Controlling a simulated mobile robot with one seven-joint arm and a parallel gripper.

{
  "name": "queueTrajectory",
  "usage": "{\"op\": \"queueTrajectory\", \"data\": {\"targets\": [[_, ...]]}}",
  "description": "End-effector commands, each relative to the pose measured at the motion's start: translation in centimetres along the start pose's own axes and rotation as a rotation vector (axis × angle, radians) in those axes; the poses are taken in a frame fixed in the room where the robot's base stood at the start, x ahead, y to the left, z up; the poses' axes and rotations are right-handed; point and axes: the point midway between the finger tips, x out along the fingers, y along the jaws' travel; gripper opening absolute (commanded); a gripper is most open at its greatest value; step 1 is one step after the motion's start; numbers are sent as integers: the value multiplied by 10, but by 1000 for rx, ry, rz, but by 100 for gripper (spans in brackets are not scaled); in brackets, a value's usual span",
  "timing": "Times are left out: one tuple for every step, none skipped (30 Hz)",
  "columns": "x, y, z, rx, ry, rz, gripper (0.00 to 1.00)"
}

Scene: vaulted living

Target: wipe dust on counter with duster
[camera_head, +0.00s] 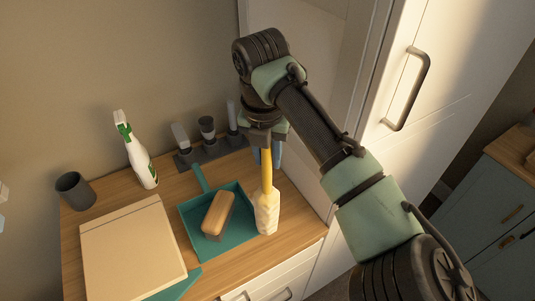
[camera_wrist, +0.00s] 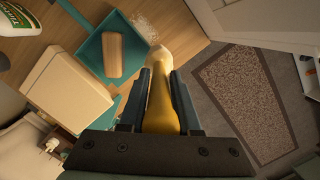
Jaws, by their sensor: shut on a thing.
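My gripper (camera_head: 265,150) is shut on the yellow handle of a duster (camera_head: 267,212) with a cream head. The duster hangs head down over the right part of the wooden counter (camera_head: 294,218), right of the dustpan. I cannot tell whether its head touches the counter. In the wrist view, my gripper (camera_wrist: 160,88) has a finger on each side of the duster's handle (camera_wrist: 160,112), and the head points away. A pale speckled patch, apparently dust (camera_wrist: 144,26), shows on the wood just beyond the head. In the head view the dust is not distinct.
A teal dustpan (camera_head: 188,219) holds a wooden brush (camera_head: 218,214). A beige box-like object (camera_head: 130,255), a dark cup (camera_head: 75,190), a spray bottle (camera_head: 136,150) and a rack of tools (camera_head: 210,148) also stand on the counter. A tall white cabinet (camera_head: 345,70) rises at the right.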

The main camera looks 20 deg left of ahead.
Motion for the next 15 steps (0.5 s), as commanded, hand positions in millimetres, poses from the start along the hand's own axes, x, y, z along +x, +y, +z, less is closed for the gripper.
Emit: {"op": "queueTrajectory", "data": {"targets": [[1, 0, 0, 0, 0, 0, 0], [1, 0, 0, 0, 0, 0, 0], [2, 0, 0, 0, 0, 0, 0], [3, 0, 0, 0, 0, 0, 0], [3, 0, 0, 0, 0, 0, 0], [4, 0, -1, 0, 0, 0, 0], [5, 0, -1, 0, 0, 1, 0], [5, 0, -1, 0, 0, 1, 0], [6, 0, -1, 0, 0, 1, 0], [7, 0, -1, 0, 0, 1, 0], [7, 0, -1, 0, 0, 1, 0], [8, 0, -1, 0, 0, 1, 0], [9, 0, -1, 0, 0, 1, 0], [9, 0, -1, 0, 0, 1, 0], [10, 0, -2, 0, 0, 1, 0]]}}
